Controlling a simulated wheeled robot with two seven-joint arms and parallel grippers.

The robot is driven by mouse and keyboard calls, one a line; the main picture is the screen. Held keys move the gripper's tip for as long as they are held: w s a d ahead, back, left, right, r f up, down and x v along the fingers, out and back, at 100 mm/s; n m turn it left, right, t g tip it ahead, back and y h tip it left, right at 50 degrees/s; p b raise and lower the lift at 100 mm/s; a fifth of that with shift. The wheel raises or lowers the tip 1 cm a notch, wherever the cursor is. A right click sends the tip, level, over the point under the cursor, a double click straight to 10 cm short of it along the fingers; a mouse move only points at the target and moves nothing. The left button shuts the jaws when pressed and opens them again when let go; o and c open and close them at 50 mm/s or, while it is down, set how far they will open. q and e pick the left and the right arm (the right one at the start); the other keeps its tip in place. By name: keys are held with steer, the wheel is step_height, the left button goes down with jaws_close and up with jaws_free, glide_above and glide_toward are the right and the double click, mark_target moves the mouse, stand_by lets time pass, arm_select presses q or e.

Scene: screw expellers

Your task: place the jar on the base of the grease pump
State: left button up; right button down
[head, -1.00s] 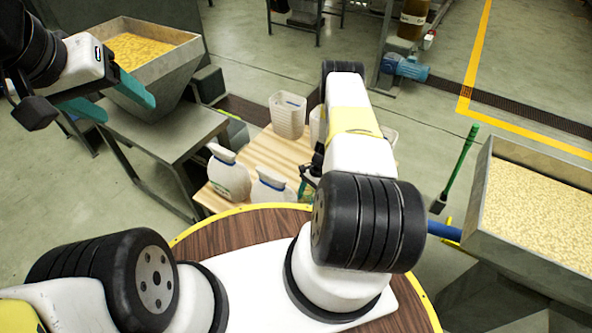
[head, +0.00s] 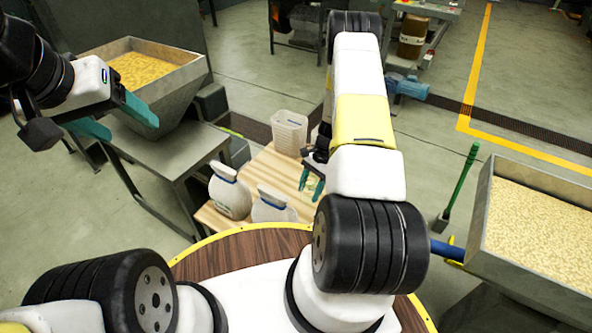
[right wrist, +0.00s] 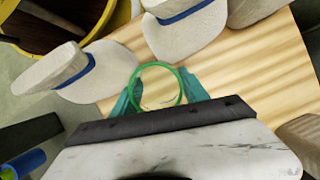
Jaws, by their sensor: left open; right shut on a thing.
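A clear jar with a green rim (right wrist: 159,64) is between the teal fingers of my right gripper (right wrist: 158,95) in the right wrist view. The gripper is shut on it, over the wooden table. In the head view, the right gripper (head: 311,183) hangs beside my right forearm, and only a small part of the jar shows there. My left gripper (head: 131,128) is open and empty, in front of the left hopper. I cannot identify the grease pump or its base for certain in either view.
Hoppers with yellow material stand left (head: 189,75) and right (head: 484,215). A green-handled brush (head: 461,180) stands near the right hopper.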

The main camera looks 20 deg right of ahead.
step_height(320, 180, up, 16)
steer(key=f, duration=0.1)
glide_above(307, 217)
steer(key=s+a, duration=0.1)
steer(key=s, duration=0.3)
steer(key=a+r+n+g+h, duration=0.2)
steer(key=a+r+n+h, duration=0.2)
steer(key=a+r+n, duration=0.3)
steer(key=a+n, duration=0.2)
steer(key=n, duration=0.3)
steer(key=shift+s+r+n+g, duration=0.25)
steer(key=shift+n+g, duration=0.05)
steer(key=shift+f, duration=0.1)
